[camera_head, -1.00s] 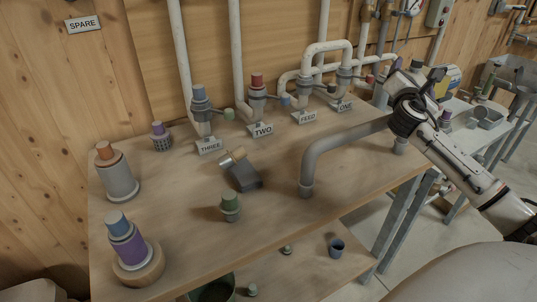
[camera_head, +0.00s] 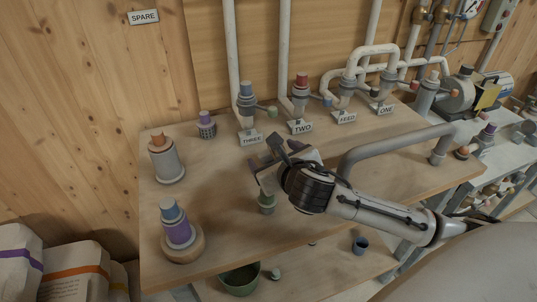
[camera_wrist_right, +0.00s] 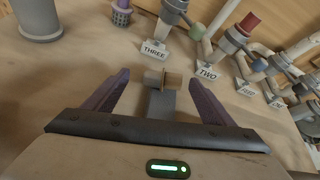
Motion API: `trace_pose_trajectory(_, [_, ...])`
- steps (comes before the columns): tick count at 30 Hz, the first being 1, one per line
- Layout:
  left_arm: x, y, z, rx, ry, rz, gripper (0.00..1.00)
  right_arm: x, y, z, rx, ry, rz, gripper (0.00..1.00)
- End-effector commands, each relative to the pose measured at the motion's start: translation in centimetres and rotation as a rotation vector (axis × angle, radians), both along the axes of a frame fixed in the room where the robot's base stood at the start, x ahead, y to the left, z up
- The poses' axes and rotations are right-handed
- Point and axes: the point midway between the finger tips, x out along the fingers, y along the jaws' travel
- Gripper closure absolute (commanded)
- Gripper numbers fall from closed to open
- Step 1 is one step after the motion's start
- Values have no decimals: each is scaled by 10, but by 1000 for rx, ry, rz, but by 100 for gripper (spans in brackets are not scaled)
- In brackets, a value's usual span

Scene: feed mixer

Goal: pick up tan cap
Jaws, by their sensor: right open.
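The tan cap (camera_wrist_right: 174,80) lies on its side at the end of a small grey block (camera_wrist_right: 162,104) on the wooden bench, in the right wrist view. A pale grey piece (camera_wrist_right: 153,77) is beside it on its left. My right gripper (camera_wrist_right: 159,77) is open, its two dark purple fingers apart on either side of the block and cap, with nothing held. Whether the fingers are level with the cap is hard to tell. In the head view my right gripper (camera_head: 276,162) hides the cap and block. My left gripper is not in view.
Valve posts with labels THREE (camera_head: 251,140), TWO (camera_head: 301,127), FEED and ONE stand behind. A bent grey pipe (camera_head: 390,137) rises to the right. Orange-topped (camera_head: 166,160) and purple (camera_head: 178,230) cylinders stand left.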

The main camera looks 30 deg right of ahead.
Motion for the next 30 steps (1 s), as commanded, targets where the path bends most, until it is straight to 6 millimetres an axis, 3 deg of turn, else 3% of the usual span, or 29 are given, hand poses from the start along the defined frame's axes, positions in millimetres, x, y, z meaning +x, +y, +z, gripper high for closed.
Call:
trace_pose_trajectory(14, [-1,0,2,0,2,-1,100,45,-23,-21,2,-2,-3,23])
trace_pose_trajectory(23, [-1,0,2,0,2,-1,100,49,-25,-24,0,-2,-1,23])
trace_pose_trajectory(30, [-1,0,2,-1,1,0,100,49,-25,-24,1,-2,-2,62])
